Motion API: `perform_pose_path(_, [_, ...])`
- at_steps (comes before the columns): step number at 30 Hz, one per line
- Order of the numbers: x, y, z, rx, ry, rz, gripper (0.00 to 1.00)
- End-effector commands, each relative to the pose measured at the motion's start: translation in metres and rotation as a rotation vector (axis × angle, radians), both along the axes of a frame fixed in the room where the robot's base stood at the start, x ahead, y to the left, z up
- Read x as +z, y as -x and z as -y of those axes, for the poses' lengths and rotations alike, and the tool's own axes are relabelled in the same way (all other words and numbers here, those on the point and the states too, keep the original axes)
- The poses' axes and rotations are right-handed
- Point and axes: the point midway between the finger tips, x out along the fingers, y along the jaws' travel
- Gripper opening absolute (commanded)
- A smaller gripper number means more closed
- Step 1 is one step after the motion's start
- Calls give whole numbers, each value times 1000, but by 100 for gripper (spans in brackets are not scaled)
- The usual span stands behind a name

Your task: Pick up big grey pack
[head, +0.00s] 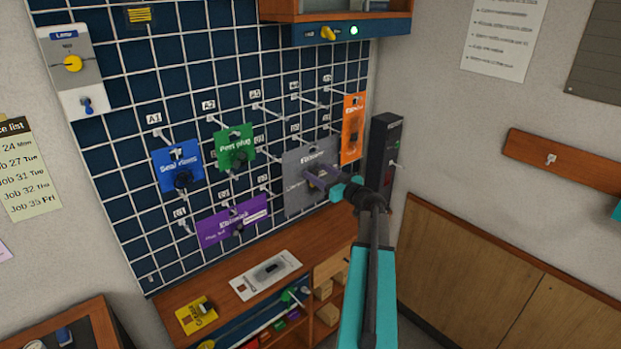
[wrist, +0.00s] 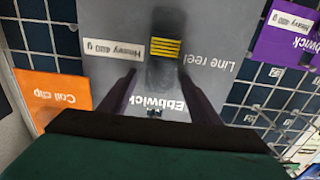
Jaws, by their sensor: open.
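The big grey pack (head: 296,199) hangs on the dark wire-grid wall, below and left of the orange pack. In the wrist view the grey pack (wrist: 217,28) fills the middle, upside down, with "Line reel", "Ebbwick" and a "Heavy" label on its card. A dark, blurred bulge with yellow stripes (wrist: 165,48) is at its centre. My gripper (head: 312,178) is in front of the grey pack in the head view. Its two fingers are apart, with the bulge between or just beyond the tips in the wrist view. I cannot tell whether they touch it.
An orange pack (head: 353,130), green pack (head: 234,148), blue pack (head: 178,167) and purple pack (head: 230,222) hang around it. Bare hooks stick out above. A dark upright box (head: 382,150) stands close on the right. A wooden counter (head: 240,275) lies below.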

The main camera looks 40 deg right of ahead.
Motion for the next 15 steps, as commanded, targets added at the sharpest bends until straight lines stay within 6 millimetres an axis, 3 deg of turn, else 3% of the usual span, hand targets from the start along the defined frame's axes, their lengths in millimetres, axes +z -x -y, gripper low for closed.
perform_pose_path(4, [0,0,0,0,0,0,57])
perform_pose_path(12, [0,1,0,-1,0,0,11])
perform_pose_path(15, [1,1,1,-1,0,2,0])
